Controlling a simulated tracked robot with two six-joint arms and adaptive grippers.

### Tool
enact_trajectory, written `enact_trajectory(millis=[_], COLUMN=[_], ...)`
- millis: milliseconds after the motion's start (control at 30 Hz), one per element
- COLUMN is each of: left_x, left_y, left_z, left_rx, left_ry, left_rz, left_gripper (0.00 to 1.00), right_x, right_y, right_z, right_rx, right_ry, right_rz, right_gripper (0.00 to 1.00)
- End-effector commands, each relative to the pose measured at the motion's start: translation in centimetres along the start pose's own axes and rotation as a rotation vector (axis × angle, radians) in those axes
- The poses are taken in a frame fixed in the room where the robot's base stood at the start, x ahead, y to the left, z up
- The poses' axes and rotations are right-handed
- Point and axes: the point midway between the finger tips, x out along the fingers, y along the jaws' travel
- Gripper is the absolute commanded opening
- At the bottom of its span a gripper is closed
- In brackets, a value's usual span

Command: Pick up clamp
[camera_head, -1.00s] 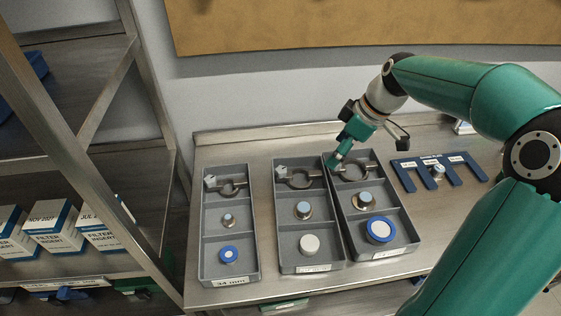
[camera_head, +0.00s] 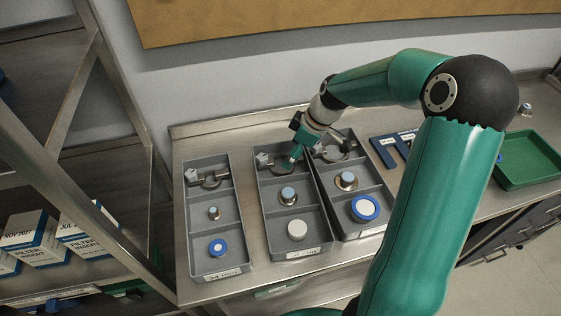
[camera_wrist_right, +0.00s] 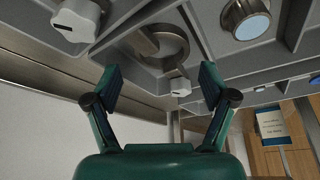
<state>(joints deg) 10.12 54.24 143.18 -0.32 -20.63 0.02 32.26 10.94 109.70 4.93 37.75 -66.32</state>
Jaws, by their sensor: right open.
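Three grey trays each hold a metal ring clamp in the far compartment: the left clamp (camera_head: 211,181), the middle clamp (camera_head: 268,162) and the right clamp (camera_head: 334,153). My right gripper (camera_head: 293,160) is at the far compartment of the middle tray (camera_head: 318,249), partly covering its clamp. In the right wrist view the right gripper (camera_wrist_right: 158,82) is open, its fingers apart. A ring clamp (camera_wrist_right: 168,45) with a white knob (camera_wrist_right: 180,87) lies beyond the fingertips, with no contact visible. Another white knob (camera_wrist_right: 76,20) shows at the upper left. My left gripper is out of view.
The trays' other compartments hold round fittings, including a blue-rimmed one (camera_head: 365,208). A dark blue slotted rack (camera_head: 385,152) and a green tray (camera_head: 540,160) stand right. A steel shelf with filter boxes (camera_head: 36,236) is at left. A wall stands behind the bench.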

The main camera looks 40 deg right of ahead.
Motion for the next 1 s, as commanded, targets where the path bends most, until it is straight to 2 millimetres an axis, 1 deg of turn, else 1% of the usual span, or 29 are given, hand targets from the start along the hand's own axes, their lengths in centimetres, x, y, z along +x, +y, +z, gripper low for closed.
enact_trajectory(millis=[67, 267, 300, 400, 500, 667, 767, 800, 967, 1000], left_x=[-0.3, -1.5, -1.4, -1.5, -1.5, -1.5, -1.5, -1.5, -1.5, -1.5], left_y=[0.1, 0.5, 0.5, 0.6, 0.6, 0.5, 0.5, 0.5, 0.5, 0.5], left_z=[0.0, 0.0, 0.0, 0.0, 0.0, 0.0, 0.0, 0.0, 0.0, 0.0], left_rx=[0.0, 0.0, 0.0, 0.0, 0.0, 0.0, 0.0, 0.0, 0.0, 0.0], left_ry=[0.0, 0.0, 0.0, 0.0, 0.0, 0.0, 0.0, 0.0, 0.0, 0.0], left_rz=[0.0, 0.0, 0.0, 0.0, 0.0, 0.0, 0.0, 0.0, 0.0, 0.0], left_gripper=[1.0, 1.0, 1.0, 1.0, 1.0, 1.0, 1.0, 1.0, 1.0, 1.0], right_x=[0.4, 3.1, 3.8, 4.8, 5.2, 5.2, 5.2, 5.2, 5.2, 5.2], right_y=[-0.1, -0.4, -0.3, -0.3, -0.3, -0.3, -0.3, -0.3, -0.3, -0.3], right_z=[-0.1, -0.6, -0.5, -0.5, -0.4, -0.4, -0.4, -0.4, -0.4, -0.4], right_rx=[0.0, -0.002, -0.002, -0.002, -0.002, -0.002, -0.002, -0.002, -0.002, -0.002], right_ry=[-0.001, -0.003, -0.002, -0.001, -0.001, -0.001, -0.001, -0.001, -0.002, -0.001], right_rz=[-0.003, -0.007, -0.006, -0.004, -0.004, -0.003, -0.003, -0.003, -0.004, -0.003], right_gripper=[0.83, 0.83, 0.83, 0.83, 0.83, 0.83, 0.69, 0.63, 0.36, 0.36])
